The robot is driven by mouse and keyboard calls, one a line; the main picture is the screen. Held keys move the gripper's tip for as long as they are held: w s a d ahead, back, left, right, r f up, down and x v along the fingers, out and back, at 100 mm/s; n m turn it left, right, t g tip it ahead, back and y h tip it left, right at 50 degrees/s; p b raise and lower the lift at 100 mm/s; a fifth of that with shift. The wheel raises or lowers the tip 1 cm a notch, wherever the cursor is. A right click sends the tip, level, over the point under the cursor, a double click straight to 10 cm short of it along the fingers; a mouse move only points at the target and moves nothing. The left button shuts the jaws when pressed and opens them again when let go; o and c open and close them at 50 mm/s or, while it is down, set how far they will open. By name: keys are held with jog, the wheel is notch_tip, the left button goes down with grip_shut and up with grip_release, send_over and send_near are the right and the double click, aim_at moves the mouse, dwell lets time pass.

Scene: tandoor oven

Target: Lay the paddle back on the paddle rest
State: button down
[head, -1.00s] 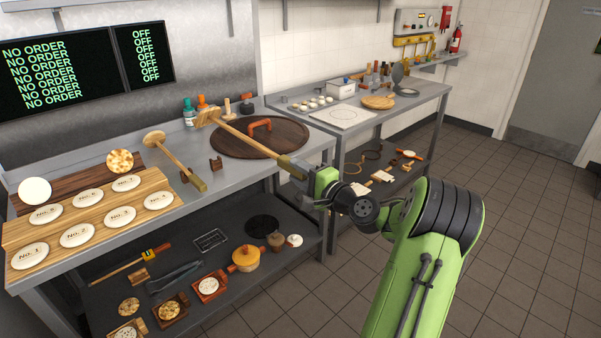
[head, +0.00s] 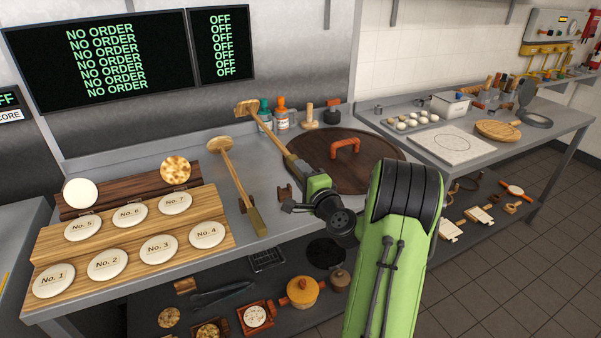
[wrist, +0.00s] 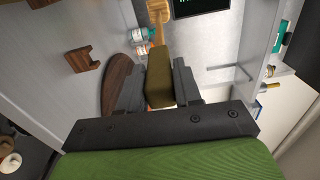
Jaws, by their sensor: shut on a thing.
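The held paddle has a pale wooden head (head: 247,109) and a handle; its dark grip (wrist: 159,82) shows in the wrist view. My gripper (head: 293,161) is shut on that grip, and the paddle's head points away, toward the wall, above the counter. A small brown notched wooden block (head: 285,192), which looks like the paddle rest, stands on the counter just left of my gripper. It also shows at upper left in the wrist view (wrist: 82,58). Nothing lies in its notch.
A round dark wooden lid (head: 385,165) with an orange handle (head: 345,148) lies right of my gripper. Bottles (head: 282,115) stand behind. A board with numbered discs (head: 130,240) fills the left counter. A lower shelf holds a pot (head: 302,291) and other wares.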

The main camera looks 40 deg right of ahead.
jog(key=shift+s+a+r, duration=0.2)
jog(key=shift+s, duration=0.05)
jog(key=shift+w+d+f+b, duration=0.1)
jog(key=shift+w+f+b, duration=0.05)
jog(key=shift+f+b, duration=0.2)
notch_tip(320, 180, down, 13)
jog(key=b, duration=1.4)
jog(key=shift+f, duration=0.1)
jog(key=c, duration=0.7)
grip_release()
